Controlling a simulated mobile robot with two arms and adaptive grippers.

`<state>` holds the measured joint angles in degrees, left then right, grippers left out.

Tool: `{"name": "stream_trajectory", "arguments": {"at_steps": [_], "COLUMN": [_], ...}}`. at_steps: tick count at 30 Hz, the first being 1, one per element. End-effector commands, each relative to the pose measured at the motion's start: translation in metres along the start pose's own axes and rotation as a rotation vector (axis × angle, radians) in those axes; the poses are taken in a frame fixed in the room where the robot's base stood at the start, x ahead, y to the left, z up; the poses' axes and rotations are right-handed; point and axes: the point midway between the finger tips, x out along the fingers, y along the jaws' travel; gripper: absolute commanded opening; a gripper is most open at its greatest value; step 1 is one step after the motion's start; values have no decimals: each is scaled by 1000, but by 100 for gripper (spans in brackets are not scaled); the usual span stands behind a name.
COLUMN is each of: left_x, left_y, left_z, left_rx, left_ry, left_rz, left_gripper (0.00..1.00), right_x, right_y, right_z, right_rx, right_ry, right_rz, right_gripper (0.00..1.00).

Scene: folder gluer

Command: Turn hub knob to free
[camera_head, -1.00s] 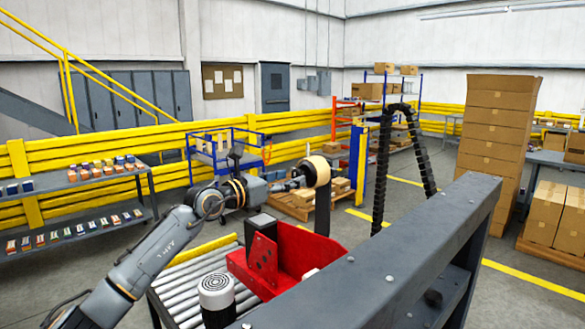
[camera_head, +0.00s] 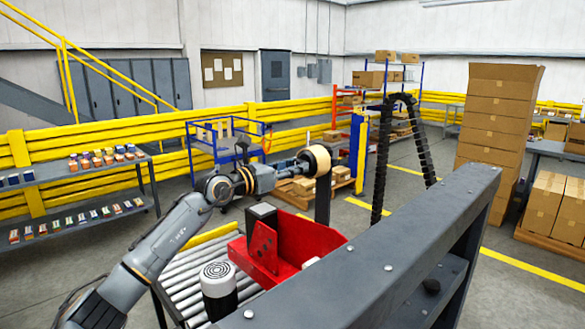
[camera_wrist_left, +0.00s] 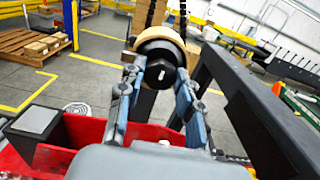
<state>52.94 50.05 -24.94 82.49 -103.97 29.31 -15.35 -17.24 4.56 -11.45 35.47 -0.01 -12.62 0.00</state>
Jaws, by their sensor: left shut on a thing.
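The hub knob (camera_wrist_left: 160,72) is a black piece at the centre of a tan roll's hub in the left wrist view. The roll (camera_head: 322,160) shows in the head view on top of a dark upright post, above the red housing. My left gripper (camera_head: 300,166) reaches it from the left in the head view. In the left wrist view its two fingers (camera_wrist_left: 160,80) stand on either side of the knob and are shut on it. The knob's marking or setting cannot be read. My right gripper is in neither view.
A red housing (camera_head: 311,240) and a black-and-white cylinder (camera_head: 218,290) sit by the roller conveyor (camera_head: 185,277) below my left arm. A grey machine beam (camera_head: 400,255) crosses the right foreground. A black cable chain (camera_head: 422,150) arches behind the roll.

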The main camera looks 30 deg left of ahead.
Motion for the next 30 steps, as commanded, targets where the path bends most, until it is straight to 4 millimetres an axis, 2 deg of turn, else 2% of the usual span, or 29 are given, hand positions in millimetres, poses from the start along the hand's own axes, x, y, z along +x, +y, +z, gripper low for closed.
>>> {"name": "stream_trajectory", "arguments": {"at_steps": [11, 30], "left_x": [0, 0], "left_y": [0, 0], "left_z": [-4, -4], "left_rx": [178, 776], "left_ry": [0, 2], "left_rz": [1, -1], "left_gripper": [3, 3], "right_x": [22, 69], "right_y": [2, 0], "right_z": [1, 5], "right_rx": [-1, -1], "right_ry": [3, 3], "right_rz": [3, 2], "right_gripper": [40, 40]}}
